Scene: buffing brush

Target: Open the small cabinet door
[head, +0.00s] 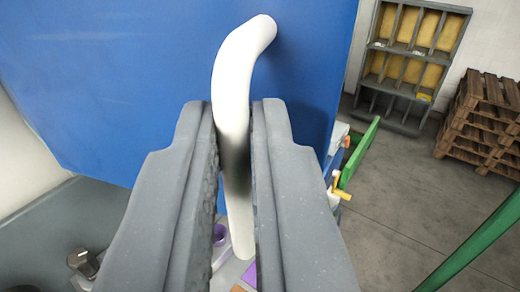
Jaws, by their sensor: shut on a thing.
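The cabinet door (120,80) is a flat blue panel across the upper left of the head view. A white curved bar handle (236,65) stands out from it, joined to the panel near its upper right. My gripper (235,120) is shut on the handle, with one grey finger on each side of the bar. The handle's lower end shows below and between the fingers. The door's right and lower edges are in view, and a space with items shows below it. Part of the door is hidden behind the fingers.
A metal bolt-like piece (82,262) is at the lower left. Green bars (358,152) and a yellow part (342,188) are to the right. Shelves with yellow compartments (408,60) and stacked wooden pallets (480,120) stand far back, with open grey floor (400,215) before them.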

